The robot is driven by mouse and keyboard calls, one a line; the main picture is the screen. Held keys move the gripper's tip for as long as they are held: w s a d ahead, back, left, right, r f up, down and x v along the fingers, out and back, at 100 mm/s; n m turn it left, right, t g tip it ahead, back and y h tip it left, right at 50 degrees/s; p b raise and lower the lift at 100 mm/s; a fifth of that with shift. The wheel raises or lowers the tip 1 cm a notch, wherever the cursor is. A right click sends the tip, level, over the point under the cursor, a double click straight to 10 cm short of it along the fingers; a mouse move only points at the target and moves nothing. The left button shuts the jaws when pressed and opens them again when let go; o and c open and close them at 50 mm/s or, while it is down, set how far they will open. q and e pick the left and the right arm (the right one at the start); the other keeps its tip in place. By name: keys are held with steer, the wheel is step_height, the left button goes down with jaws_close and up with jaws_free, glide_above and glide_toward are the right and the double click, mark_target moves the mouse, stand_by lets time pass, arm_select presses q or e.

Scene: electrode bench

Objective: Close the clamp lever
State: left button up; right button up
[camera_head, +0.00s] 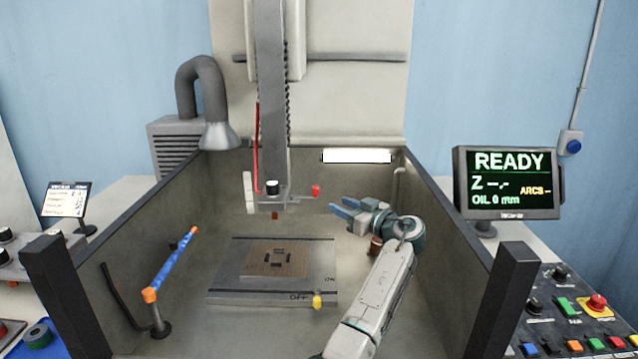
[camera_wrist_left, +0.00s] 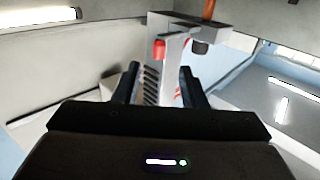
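The clamp lever (camera_head: 301,195) is a thin arm with a red knob (camera_head: 315,189), sticking out to the right from the clamp head (camera_head: 270,200) at the foot of the vertical column. My left gripper (camera_head: 336,208) is to the right of the red knob and slightly below it, fingers pointing left towards the head. It is open and empty. In the left wrist view, the red knob (camera_wrist_left: 159,50) shows beyond the two dark fingers, apart from them as far as I can tell. A short copper-coloured electrode (camera_head: 274,215) hangs under the head; its rod shows in the wrist view (camera_wrist_left: 208,10). My right gripper is not in view.
Grey tank walls (camera_head: 440,200) surround the work area. Below the head lies a plate with a patterned workpiece (camera_head: 258,262) and a yellow-knobbed ON/OFF switch (camera_head: 317,301). A blue-and-orange hose (camera_head: 172,265) stands left. A small brown cylinder (camera_head: 376,246) is beside my wrist. The monitor (camera_head: 508,182) reads READY.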

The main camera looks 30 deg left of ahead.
mark_target(318, 193)
arm_select(q)
steer(key=p+x, duration=0.1)
steer(key=x, duration=0.2)
steer(key=p+x, duration=0.2)
steer(key=x, duration=0.1)
steer(key=p+x, duration=0.1)
steer(key=x, duration=0.2)
steer(key=shift+w+a+r, duration=0.2)
steer(key=shift+a+r, duration=0.1)
steer(key=shift+r, duration=0.05)
steer(key=shift+w+a+p, duration=0.1)
steer(key=shift+a+p, duration=0.3)
steer(key=shift+a, duration=0.1)
steer(key=shift+a+f, duration=0.1)
steer(key=shift+c, duration=0.7)
jaws_close()
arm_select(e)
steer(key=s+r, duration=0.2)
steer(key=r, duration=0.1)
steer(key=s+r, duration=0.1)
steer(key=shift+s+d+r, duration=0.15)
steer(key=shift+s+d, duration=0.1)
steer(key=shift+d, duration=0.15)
